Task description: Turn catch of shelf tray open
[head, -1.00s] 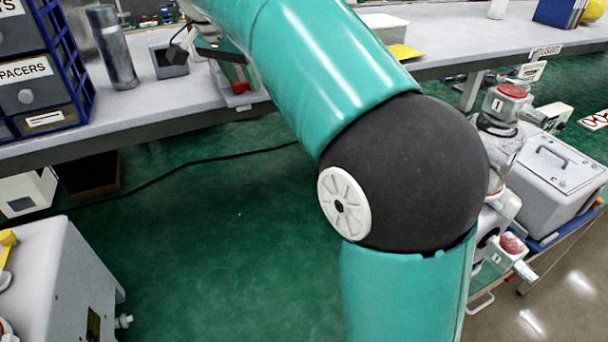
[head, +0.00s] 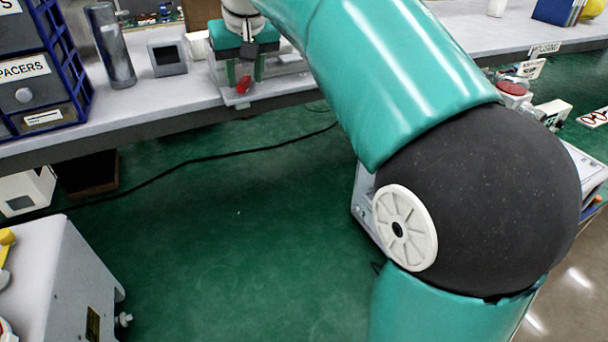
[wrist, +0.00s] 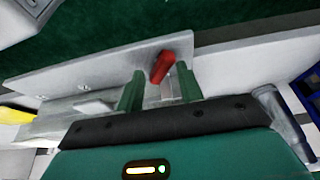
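The red catch (wrist: 162,66) sits on the front of the pale shelf tray (wrist: 95,68) in the wrist view. In the head view the catch (head: 243,84) shows at the bench's front edge, with the see-through tray (head: 290,84) beside it. My gripper (wrist: 159,88) is open, one green finger on each side of the catch, with visible gaps in the wrist view. Contact with the catch cannot be made out. In the head view my gripper (head: 247,66) points down just above the catch; my arm hides part of the bench behind it.
A grey metal cylinder (head: 111,46) and a small grey box (head: 167,57) stand left of the tray. A blue drawer rack (head: 66,62) stands at the far left. A black cable (head: 210,158) crosses the green floor, which is largely clear below the bench.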

